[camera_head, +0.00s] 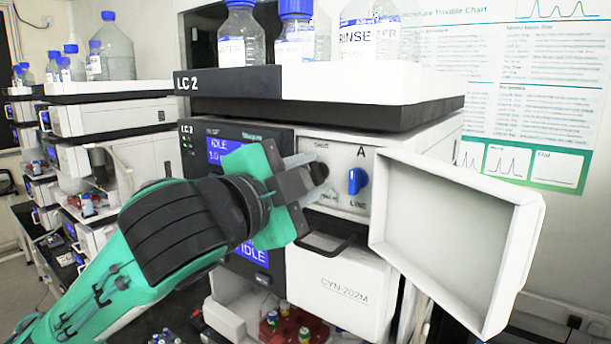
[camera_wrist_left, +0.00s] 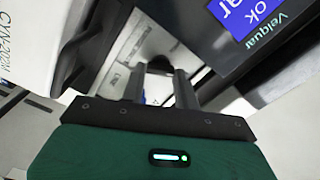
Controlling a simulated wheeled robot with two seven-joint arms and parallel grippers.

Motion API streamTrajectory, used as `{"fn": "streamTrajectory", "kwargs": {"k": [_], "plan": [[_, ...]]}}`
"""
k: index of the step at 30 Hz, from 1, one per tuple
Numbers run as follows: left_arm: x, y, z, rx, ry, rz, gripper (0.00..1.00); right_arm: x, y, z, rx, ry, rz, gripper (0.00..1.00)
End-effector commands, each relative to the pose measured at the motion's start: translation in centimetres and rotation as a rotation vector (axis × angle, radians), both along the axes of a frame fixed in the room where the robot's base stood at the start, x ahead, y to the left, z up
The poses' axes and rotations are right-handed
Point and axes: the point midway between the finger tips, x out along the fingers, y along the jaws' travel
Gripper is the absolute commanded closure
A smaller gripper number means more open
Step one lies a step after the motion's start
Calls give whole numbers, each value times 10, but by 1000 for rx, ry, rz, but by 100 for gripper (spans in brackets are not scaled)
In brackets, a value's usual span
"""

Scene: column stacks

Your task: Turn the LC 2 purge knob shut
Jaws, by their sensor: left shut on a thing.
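The LC 2 unit (camera_head: 300,85) stands in front of me with its valve panel (camera_head: 341,150) exposed. A black knob (camera_head: 320,171) on the left of that panel is the purge knob as far as I can tell. My left gripper (camera_head: 312,174) reaches it from the left and is shut on it. In the left wrist view the dark knob (camera_wrist_left: 160,65) sits between the two fingertips (camera_wrist_left: 155,78). The gripper hides part of the knob and its markings, so its exact angle is unclear. My right gripper is not in view.
A blue knob (camera_head: 357,181) is just right of the black knob. A white door (camera_head: 455,235) stands open to the right. A drawer handle (camera_head: 325,243) is below the gripper. Bottles (camera_head: 241,35) stand on top; small vials (camera_head: 285,309) sit below.

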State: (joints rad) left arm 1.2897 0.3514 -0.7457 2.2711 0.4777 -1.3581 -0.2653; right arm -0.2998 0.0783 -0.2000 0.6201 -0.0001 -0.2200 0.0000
Motion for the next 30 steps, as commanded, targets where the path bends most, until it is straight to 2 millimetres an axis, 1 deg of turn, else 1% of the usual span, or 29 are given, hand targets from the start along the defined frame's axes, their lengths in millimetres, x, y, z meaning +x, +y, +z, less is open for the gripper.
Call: {"fn": "streamTrajectory", "kwargs": {"k": [6, 15, 21, 30], "plan": [[0, 0, 0, 157, -114, 1, 92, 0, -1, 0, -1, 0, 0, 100], [0, 0, -1, 314, -228, 1, 92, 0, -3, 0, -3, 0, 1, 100], [0, 0, -2, 371, -268, 0, 92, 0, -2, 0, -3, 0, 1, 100], [-1, -1, -2, 397, -287, -1, 92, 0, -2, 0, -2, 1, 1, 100]]}}
